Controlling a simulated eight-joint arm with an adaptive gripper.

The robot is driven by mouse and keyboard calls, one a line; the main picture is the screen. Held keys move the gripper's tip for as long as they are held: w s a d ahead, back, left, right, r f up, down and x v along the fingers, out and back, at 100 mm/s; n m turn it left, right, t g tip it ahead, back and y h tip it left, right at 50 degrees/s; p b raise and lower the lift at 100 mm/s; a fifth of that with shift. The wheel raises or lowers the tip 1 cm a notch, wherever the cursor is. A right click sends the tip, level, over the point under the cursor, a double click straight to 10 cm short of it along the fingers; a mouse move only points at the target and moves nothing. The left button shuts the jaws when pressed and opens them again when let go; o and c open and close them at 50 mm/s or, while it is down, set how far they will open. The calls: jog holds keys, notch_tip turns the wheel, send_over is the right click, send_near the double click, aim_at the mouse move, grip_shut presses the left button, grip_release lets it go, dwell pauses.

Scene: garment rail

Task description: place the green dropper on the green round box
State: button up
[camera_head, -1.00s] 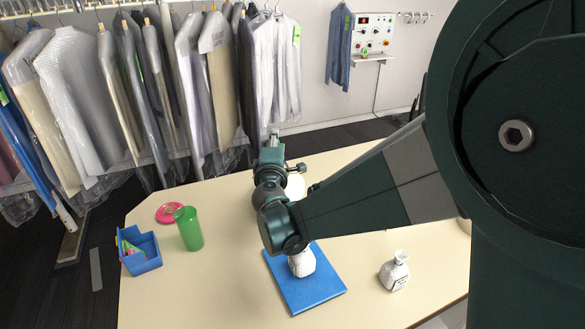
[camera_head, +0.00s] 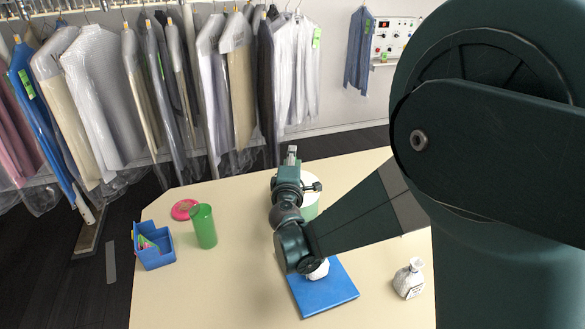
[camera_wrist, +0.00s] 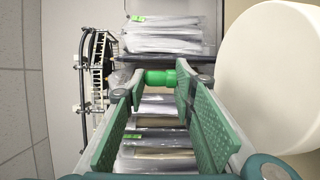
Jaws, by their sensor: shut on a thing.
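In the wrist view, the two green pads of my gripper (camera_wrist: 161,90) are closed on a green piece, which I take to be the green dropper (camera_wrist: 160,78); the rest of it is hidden. A round box (camera_head: 310,208) with a pale top and a green side stands on the table, partly hidden behind my wrist in the head view. In the wrist view, a large cream round surface (camera_wrist: 275,75) at the right, likely this box's top, is close beside the fingers. I cannot tell whether the dropper touches it.
A green tumbler (camera_head: 203,228), pink round dish (camera_head: 184,209) and blue bin (camera_head: 153,246) stand at the table's left. A blue board (camera_head: 325,293) bears a white item (camera_head: 318,270). A white bottle (camera_head: 408,280) stands at right. Garments (camera_head: 160,85) hang behind.

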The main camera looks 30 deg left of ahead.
jog(key=shift+f, duration=0.1)
jog(key=shift+f, duration=1.8)
jog(key=shift+f+b, duration=0.15)
jog(key=shift+b, duration=0.2)
jog(key=o, duration=0.7)
jog(key=shift+s+r, duration=0.2)
jog(key=shift+s, duration=0.05)
jog(key=v, duration=1.1)
jog(key=shift+s+d+p, duration=0.15)
jog(key=shift+s+p, duration=0.15)
